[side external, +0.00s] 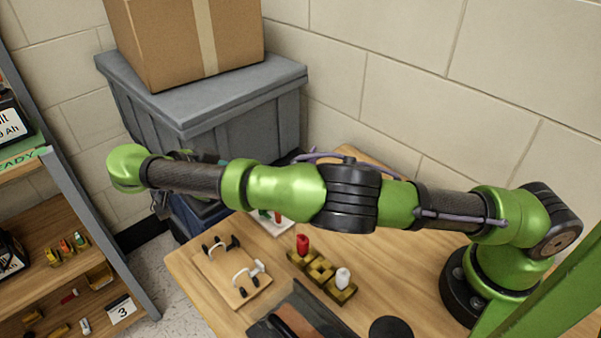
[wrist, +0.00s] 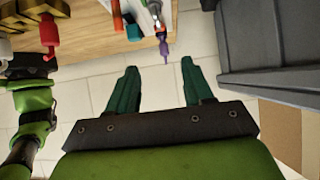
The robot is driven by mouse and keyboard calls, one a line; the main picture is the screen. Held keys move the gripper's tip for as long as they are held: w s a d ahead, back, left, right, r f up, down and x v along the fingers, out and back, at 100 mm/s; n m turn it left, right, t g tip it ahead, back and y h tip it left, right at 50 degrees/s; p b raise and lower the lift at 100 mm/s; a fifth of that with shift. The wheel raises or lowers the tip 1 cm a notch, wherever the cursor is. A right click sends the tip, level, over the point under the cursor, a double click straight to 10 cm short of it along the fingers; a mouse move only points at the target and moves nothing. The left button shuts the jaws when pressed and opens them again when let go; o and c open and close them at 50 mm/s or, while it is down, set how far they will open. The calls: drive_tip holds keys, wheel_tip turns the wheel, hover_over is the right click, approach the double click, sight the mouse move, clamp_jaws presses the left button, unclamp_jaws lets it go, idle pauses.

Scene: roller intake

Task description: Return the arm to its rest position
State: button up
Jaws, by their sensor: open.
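My gripper (wrist: 160,68) is open in the wrist view, its two dark green fingers apart with nothing between them. Pale floor shows behind and between the fingers. In the side external view my green arm (side external: 290,193) stretches leftward across the wooden table (side external: 205,297). I cannot make out the fingers there; the arm hides much of that area.
A grey lidded bin (side external: 200,100) carrying a cardboard box (side external: 185,40) stands behind the arm. A wooden board with clips (side external: 228,278) and a gold block (side external: 319,270) with red and white pegs lie on the table. A shelf (side external: 95,205) stands left.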

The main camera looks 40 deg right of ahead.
drive_tip(key=s+d+r+n+g+y, duration=0.1)
drive_tip(key=s+d+n+y, duration=0.2)
drive_tip(key=d+n+y, duration=0.65)
drive_tip(key=s+d+r+n+t+y, duration=0.1)
drive_tip(key=s+d+r+t, duration=0.3)
drive_tip(key=s, duration=0.5)
drive_tip(key=s+d+r+n+t+y, duration=0.2)
drive_tip(key=s+d+r+n+t, duration=0.1)
drive_tip(key=s+r, duration=0.5)
drive_tip(key=s+d+t, duration=0.1)
drive_tip(key=s+d, duration=0.1)
drive_tip(key=shift+d, duration=0.3)
drive_tip(key=shift+n, duration=0.25)
